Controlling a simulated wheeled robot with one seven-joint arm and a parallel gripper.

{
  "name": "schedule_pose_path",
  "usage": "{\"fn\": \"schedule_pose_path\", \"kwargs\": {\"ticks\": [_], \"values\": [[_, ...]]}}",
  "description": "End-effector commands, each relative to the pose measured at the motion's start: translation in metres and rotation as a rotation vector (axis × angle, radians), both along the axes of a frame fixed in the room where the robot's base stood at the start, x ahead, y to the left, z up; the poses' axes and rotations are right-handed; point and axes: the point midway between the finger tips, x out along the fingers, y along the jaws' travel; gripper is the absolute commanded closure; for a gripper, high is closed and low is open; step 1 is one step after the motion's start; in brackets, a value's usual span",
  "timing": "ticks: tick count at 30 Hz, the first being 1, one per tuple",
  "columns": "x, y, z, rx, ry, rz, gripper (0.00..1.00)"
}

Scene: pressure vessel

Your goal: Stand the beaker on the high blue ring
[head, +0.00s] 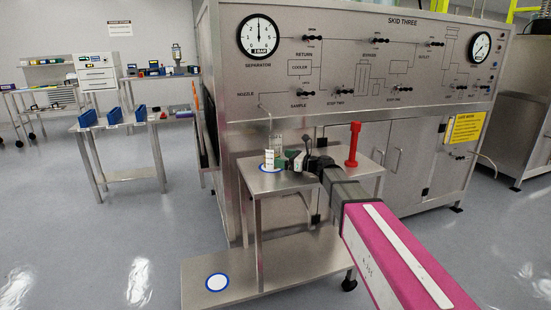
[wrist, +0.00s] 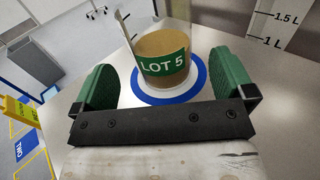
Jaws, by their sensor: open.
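The beaker (head: 269,160) stands upright on the high blue ring (head: 262,170), on the top of a steel stand. In the wrist view the beaker (wrist: 165,44) is clear, with brown contents and a green "LOT 5" label. Its base sits inside the blue ring (wrist: 202,82), on the white middle. My gripper (head: 280,160) reaches in from the right at the beaker. In the wrist view the green fingers of my gripper (wrist: 168,88) are apart, one on each side of the beaker, with gaps between.
A lower blue ring (head: 217,282) lies bare on the bottom shelf. A plate with "1 L" and "1.5 L" marks (wrist: 279,30) stands close at the right in the wrist view. A red post (head: 353,145) stands on the stand's right side. The skid panel (head: 370,60) rises behind.

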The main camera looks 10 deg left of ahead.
Motion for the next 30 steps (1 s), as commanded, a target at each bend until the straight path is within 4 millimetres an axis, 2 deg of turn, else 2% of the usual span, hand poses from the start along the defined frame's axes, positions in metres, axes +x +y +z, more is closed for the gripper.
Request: {"fn": "schedule_pose_path", "kwargs": {"ticks": [1, 6, 12, 30], "values": [[-0.004, -0.012, 0.0, 0.0, 0.0, -0.003, 0.0], [-0.011, -0.041, 0.0, 0.0, 0.0, -0.003, 0.0], [-0.015, -0.06, 0.0, 0.0, 0.0, -0.002, 0.0], [-0.015, -0.063, 0.0, 0.0, 0.0, 0.0, 0.0]]}}
